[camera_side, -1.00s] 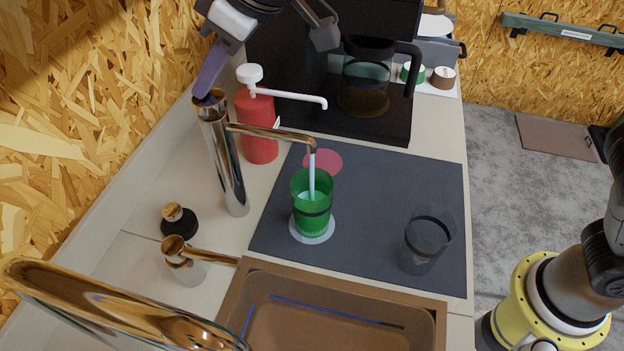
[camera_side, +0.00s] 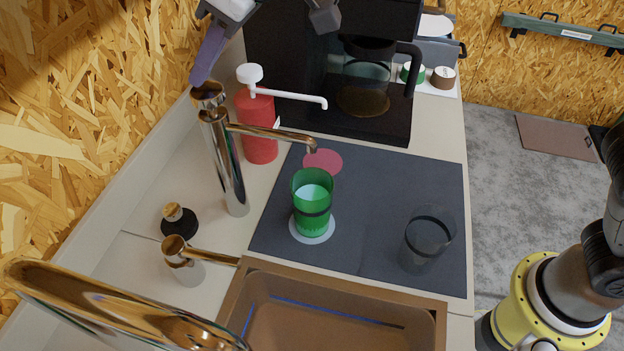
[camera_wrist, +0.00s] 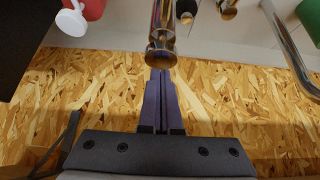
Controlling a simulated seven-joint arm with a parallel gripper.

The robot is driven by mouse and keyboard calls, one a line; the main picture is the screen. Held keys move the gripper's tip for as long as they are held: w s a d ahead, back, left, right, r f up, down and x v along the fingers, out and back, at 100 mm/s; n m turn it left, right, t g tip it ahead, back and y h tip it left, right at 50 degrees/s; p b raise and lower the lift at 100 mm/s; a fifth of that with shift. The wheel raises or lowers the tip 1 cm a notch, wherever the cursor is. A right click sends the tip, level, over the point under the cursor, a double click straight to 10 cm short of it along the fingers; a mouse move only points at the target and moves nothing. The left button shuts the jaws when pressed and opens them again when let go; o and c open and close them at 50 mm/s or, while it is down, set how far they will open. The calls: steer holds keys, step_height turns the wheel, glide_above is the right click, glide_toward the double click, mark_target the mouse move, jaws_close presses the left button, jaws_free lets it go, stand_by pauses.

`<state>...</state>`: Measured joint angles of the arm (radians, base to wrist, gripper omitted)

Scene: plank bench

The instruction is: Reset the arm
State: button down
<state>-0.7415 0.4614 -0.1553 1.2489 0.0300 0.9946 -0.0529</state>
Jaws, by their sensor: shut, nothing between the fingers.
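My gripper (camera_side: 207,58) is above the small gold tap (camera_side: 228,165) at the upper left in the side view. Its purple fingers are together and empty. In the wrist view, the closed fingers (camera_wrist: 160,85) point at the round top of the tap (camera_wrist: 161,50). I cannot tell whether the fingertips touch it. A green cup (camera_side: 312,205) stands upright on a white round coaster (camera_side: 325,236), below the tap's spout. Pale liquid shows inside the cup, and no stream falls from the spout.
A red pump bottle (camera_side: 258,125) stands just right of the tap. A coffee machine (camera_side: 300,105) is behind. A clear dark cup (camera_side: 425,242) stands on the grey mat (camera_side: 385,190). A brown sink (camera_side: 330,325) and large gold faucet (camera_side: 110,305) are in front.

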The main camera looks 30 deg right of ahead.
steer(key=shift+r, duration=1.85)
steer(key=d+r+m+t, duration=0.2)
steer(key=d+r, duration=0.5)
steer(key=d, duration=0.5)
steer(key=s+d+m+h, duration=0.1)
steer(key=s+d, duration=0.1)
steer(key=d, duration=0.5)
steer(key=s+d+m+h, duration=0.1)
steer(key=s+d+m, duration=0.15)
steer(key=d, duration=0.35)
steer(key=s+d+f+m+h, duration=0.3)
steer(key=s+d+f, duration=1.1)
steer(key=s, duration=0.3)
steer(key=s+f+g, duration=0.1)
steer(key=s+f, duration=0.3)
steer(key=f, duration=0.4)
steer(key=shift+s+d, duration=0.2)
steer(key=shift+d, duration=0.05)
